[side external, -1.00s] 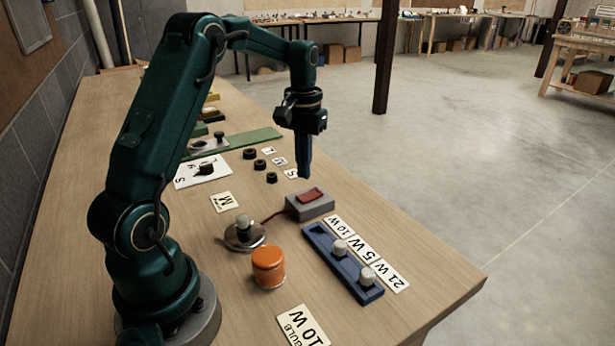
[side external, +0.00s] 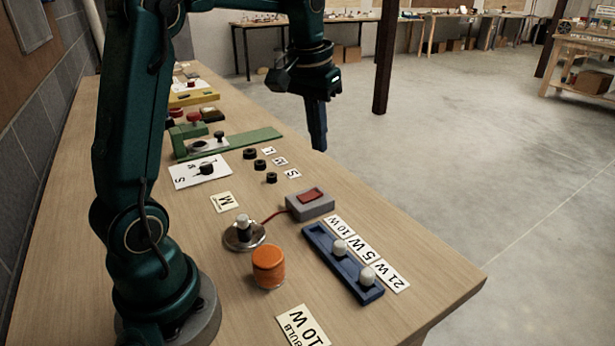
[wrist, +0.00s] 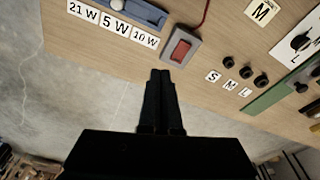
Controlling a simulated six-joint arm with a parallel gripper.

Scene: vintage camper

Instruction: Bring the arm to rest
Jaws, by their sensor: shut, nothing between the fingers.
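My gripper (side external: 318,148) hangs in the air above the far right edge of the workbench (side external: 420,250). Its fingers point down and are shut with nothing between them. In the wrist view the shut fingertips (wrist: 160,73) show just below a grey box with a red switch (wrist: 180,48). The same grey switch box (side external: 310,206) sits on the bench in the side view, below and apart from my gripper.
A blue rack (side external: 343,262) with two white bulbs, an orange cylinder (side external: 268,268) and a bulb in a round metal base (side external: 244,235) stand on the bench. Black rings (side external: 260,165) and a green strip (side external: 240,140) lie farther back. Open floor is beyond the edge.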

